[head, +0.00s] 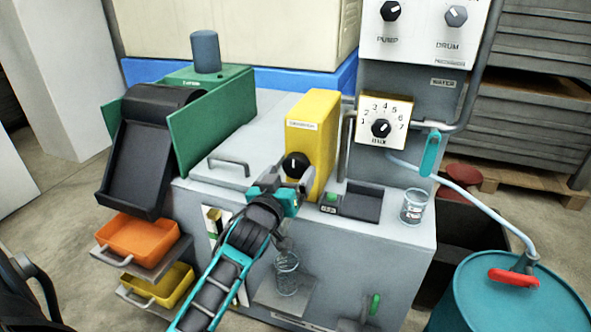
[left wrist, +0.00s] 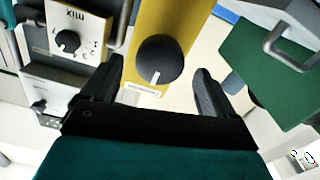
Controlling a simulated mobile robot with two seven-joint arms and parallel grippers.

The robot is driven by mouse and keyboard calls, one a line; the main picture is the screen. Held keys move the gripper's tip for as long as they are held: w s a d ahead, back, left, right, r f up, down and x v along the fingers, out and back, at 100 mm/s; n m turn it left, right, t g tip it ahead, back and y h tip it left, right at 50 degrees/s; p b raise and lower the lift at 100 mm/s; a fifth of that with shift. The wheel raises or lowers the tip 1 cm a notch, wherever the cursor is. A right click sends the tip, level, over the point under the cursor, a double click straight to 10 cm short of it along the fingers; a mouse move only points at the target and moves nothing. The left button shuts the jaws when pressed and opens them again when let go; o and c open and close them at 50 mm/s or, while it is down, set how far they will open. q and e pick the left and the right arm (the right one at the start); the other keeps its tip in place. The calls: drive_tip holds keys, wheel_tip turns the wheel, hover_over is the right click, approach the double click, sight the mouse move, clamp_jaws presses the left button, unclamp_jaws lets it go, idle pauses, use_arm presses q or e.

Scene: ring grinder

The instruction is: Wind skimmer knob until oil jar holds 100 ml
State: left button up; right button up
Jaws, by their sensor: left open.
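The skimmer knob (head: 296,166) is black with a white pointer line, on the front of a yellow box (head: 317,117). In the left wrist view the knob (left wrist: 158,60) sits between my open fingers, with a gap on each side. My left gripper (head: 284,187) is open and empty, just in front of the knob. A clear glass jar (head: 287,274) stands upright on a low shelf below, partly behind my left arm. I cannot read its level. Another glass jar (head: 414,206) with a label stands on the machine's right end. My right gripper is out of view.
A mix dial (head: 381,128) with numbers is right of the yellow box. A teal drum (head: 515,290) with a hose stands at right. A green-sided black chute (head: 140,160), an orange tray (head: 138,238) and a yellow tray (head: 160,286) are at left.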

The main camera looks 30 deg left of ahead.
sight(293, 170)
use_arm(q)
drive_tip(key=x, duration=0.3)
drive_tip(key=shift+w+b, duration=0.25)
drive_tip(key=shift+b, duration=0.05)
drive_tip(key=shift+w+a, duration=0.1)
drive_tip(key=shift+w, duration=0.2)
drive_tip(key=c, duration=1)
